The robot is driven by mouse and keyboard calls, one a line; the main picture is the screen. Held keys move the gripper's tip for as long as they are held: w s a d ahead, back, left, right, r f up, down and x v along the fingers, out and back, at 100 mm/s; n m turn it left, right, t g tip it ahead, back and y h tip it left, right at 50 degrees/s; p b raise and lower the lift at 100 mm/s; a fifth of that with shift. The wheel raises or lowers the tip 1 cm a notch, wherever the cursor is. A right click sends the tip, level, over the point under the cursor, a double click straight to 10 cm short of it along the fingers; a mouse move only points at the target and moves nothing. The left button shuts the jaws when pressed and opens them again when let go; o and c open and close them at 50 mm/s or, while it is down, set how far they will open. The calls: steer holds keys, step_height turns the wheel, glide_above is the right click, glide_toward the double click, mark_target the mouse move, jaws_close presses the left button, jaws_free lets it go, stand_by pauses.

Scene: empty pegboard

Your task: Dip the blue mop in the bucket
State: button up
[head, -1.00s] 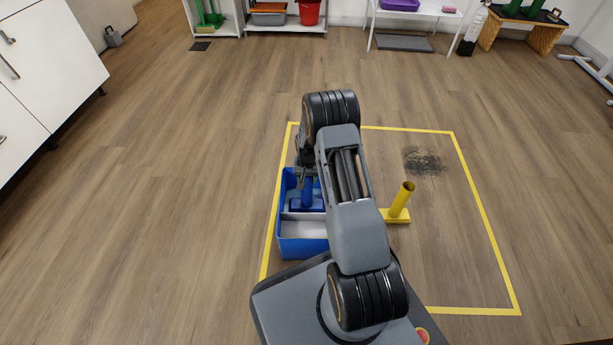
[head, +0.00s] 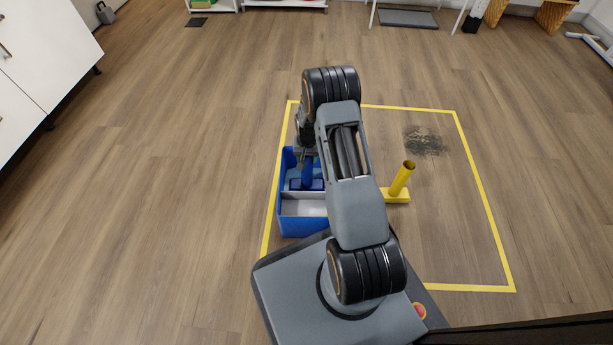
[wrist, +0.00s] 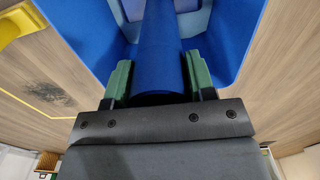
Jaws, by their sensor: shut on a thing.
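The blue mop (head: 307,173) is upright, its head in the back compartment of the blue bucket (head: 304,226), left of my arm in the head view. Whether the mop head touches the bucket floor or water cannot be told. In the wrist view my gripper (wrist: 156,80) is shut on the blue mop's handle (wrist: 160,50), with a green-padded finger on each side. The blue bucket's walls (wrist: 240,45) surround the handle beyond the fingers. My arm hides part of the bucket's right side in the head view.
A yellow mop (head: 401,182) stands on the floor just right of my arm. A dark smudge (head: 424,141) lies inside the yellow taped rectangle (head: 480,190). White cabinets (head: 40,70) stand at the left, shelves at the back. The floor between is clear.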

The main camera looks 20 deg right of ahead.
step_height(320, 180, up, 20)
steer(key=p, duration=1.4)
steer(key=shift+f, duration=0.1)
stand_by(0.5)
